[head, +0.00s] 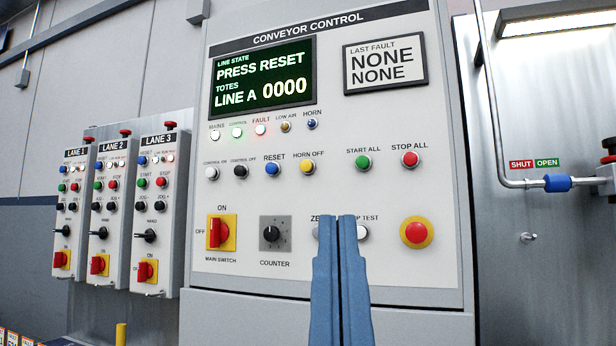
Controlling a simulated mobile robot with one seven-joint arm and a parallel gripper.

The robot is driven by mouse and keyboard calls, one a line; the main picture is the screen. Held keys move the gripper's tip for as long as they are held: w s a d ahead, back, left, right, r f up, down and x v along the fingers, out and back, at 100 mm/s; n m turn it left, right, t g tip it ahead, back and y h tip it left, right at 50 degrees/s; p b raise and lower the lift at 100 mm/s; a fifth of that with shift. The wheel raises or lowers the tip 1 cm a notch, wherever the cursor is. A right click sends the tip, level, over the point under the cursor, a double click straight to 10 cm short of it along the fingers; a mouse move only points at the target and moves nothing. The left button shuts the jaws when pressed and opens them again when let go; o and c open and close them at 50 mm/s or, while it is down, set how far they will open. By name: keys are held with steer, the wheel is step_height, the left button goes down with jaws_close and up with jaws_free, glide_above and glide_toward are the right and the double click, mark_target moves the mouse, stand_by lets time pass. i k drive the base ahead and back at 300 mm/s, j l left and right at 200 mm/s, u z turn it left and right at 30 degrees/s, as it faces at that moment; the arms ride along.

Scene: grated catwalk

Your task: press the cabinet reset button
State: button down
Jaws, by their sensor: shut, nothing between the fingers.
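The conveyor control cabinet (335,270) stands ahead in the head view. Its blue reset button (273,169) is in the middle button row, under the label RESET, between the black control off button (240,172) and the yellow horn off button (308,167). The display (262,77) reads PRESS RESET, LINE A 0000. My gripper (338,218) has blue fingers, shut together with nothing between them. It is below and to the right of the reset button and covers part of the lower labels and the buttons there. I cannot tell whether the fingertips touch the panel.
A red main switch (218,232), counter knob (271,234) and red emergency stop (416,232) are in the lower row. Green start (363,162) and red stop (410,159) buttons sit at right. Lane boxes (155,215) hang at left; a pipe (490,110) runs at right.

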mark_target(271, 168)
steer(key=i+l, duration=0.1)
steer(key=i, duration=0.45)
steer(key=i+l+u, duration=0.1)
steer(key=i, duration=0.45)
